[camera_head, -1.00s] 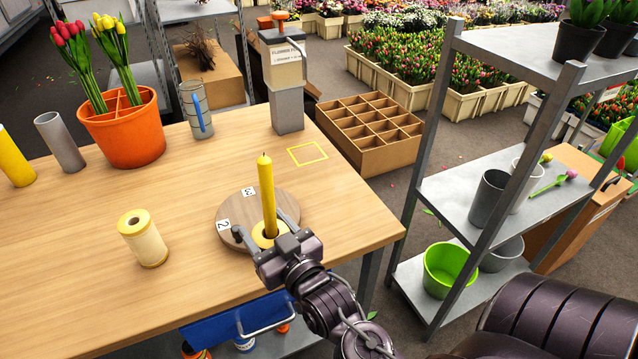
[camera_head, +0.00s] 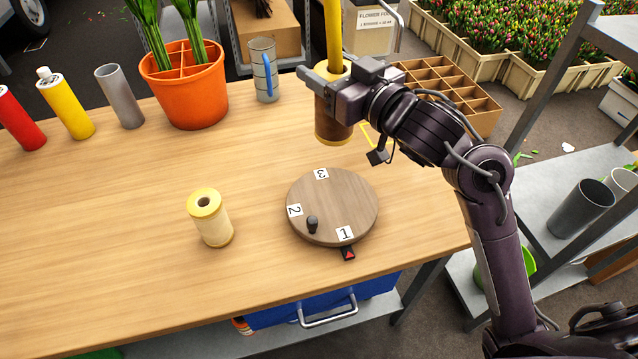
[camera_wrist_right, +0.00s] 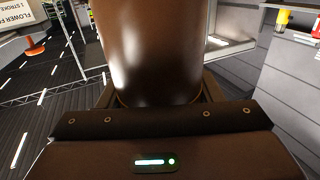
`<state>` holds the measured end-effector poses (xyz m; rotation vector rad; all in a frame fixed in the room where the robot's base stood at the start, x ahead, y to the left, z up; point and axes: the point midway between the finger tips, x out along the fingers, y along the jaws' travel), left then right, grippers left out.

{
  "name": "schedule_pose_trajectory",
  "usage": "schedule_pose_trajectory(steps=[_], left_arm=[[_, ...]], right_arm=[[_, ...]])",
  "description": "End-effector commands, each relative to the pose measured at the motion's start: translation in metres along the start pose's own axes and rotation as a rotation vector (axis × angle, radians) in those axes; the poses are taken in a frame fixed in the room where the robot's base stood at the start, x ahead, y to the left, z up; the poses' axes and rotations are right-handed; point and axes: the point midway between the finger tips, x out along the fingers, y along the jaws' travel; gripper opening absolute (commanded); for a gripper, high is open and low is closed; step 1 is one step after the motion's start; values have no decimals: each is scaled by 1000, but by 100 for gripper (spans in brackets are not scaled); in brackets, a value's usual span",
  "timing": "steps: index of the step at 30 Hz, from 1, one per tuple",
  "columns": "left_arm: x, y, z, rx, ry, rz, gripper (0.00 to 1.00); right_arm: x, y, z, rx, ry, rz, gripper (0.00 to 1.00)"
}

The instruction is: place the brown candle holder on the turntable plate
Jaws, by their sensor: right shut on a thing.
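The brown candle holder (camera_head: 333,125) is upright in my right gripper (camera_head: 330,84), with a tall yellow candle (camera_head: 333,35) standing in its top. The gripper is shut around its upper part. The holder is behind the turntable plate, apart from it; I cannot tell whether its bottom touches the table. In the right wrist view the brown body of the holder (camera_wrist_right: 155,50) fills the middle, between the fingers. The round wooden turntable plate (camera_head: 345,200) carries labels 1, 2 and 3 and a small dark knob near its front left. My left gripper is out of view.
A cream spool (camera_head: 213,228) stands left of the turntable. An orange pot (camera_head: 185,95), a grey tube (camera_head: 120,97) and a clear jug with a blue handle (camera_head: 264,75) stand along the back. A yellow outline (camera_head: 367,135) shows beside the holder. A metal shelf stands at right.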

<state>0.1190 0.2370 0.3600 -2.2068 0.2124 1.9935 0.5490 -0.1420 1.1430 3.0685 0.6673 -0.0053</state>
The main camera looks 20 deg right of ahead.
Motion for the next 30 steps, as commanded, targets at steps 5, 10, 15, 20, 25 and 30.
schedule_pose_trajectory(steps=[5,10,15,20,25,30], left_arm=[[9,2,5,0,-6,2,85],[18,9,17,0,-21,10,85],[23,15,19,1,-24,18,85],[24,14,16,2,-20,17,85],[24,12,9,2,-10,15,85],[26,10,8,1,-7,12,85]], right_arm=[[0,1,24,7,-7,1,15],[-1,1,69,8,-5,2,15],[-1,1,113,7,-5,2,15],[-1,1,142,3,-2,2,15],[0,1,155,1,1,2,15],[-1,1,181,3,-2,2,15]])
